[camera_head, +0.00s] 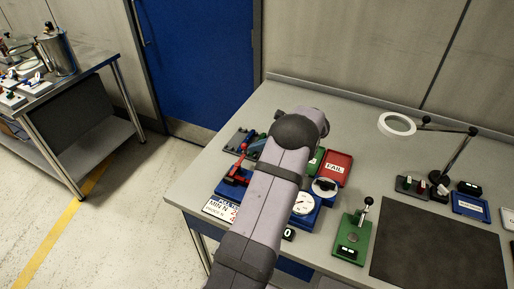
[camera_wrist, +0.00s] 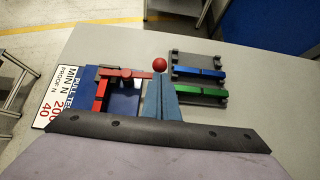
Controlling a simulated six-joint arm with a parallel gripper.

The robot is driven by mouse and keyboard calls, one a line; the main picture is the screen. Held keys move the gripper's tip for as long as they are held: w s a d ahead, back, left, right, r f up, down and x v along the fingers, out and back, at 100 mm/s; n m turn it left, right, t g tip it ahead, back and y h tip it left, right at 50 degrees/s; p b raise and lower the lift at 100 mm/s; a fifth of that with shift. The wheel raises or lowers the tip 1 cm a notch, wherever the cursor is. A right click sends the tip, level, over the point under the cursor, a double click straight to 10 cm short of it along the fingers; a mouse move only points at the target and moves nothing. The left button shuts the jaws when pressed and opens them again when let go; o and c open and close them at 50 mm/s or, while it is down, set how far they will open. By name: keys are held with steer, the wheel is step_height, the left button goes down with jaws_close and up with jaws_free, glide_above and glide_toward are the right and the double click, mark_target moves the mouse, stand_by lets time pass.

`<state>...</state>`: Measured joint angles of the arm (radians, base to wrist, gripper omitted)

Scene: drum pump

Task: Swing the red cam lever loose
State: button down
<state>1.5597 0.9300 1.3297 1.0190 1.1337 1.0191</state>
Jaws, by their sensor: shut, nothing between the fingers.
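The red cam lever (camera_wrist: 127,73) is in the upper left of the wrist view, on a blue base (camera_wrist: 124,104). Its red ball knob (camera_wrist: 159,64) is at the right end of the lever. In the head view the red lever (camera_head: 238,172) stands on its blue base just left of my arm. My gripper (camera_wrist: 161,78) is shut and empty. In the wrist view its fingertips appear just below the ball knob; I cannot tell whether they touch it. My arm hides part of the fixture in the head view.
A grey rack (camera_wrist: 205,100) with blue and green bars stands right of the lever. A white pull-test sign (camera_wrist: 53,100) lies left of it. A red FAIL tray (camera_head: 336,168), a round dial (camera_head: 303,203) and a green press fixture (camera_head: 351,238) are right of my arm.

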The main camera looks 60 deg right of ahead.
steer(key=w+n+y, duration=0.2)
steer(key=w+n, duration=0.1)
steer(key=w, duration=0.5)
steer(key=shift+d+y, duration=0.25)
steer(key=shift+y, duration=0.05)
stand_by(0.7)
steer(key=shift+s, duration=0.1)
stand_by(1.3)
steer(key=b+v, duration=0.2)
steer(key=v, duration=0.5)
steer(key=shift+r+b, duration=0.15)
steer(key=shift+b, duration=0.2)
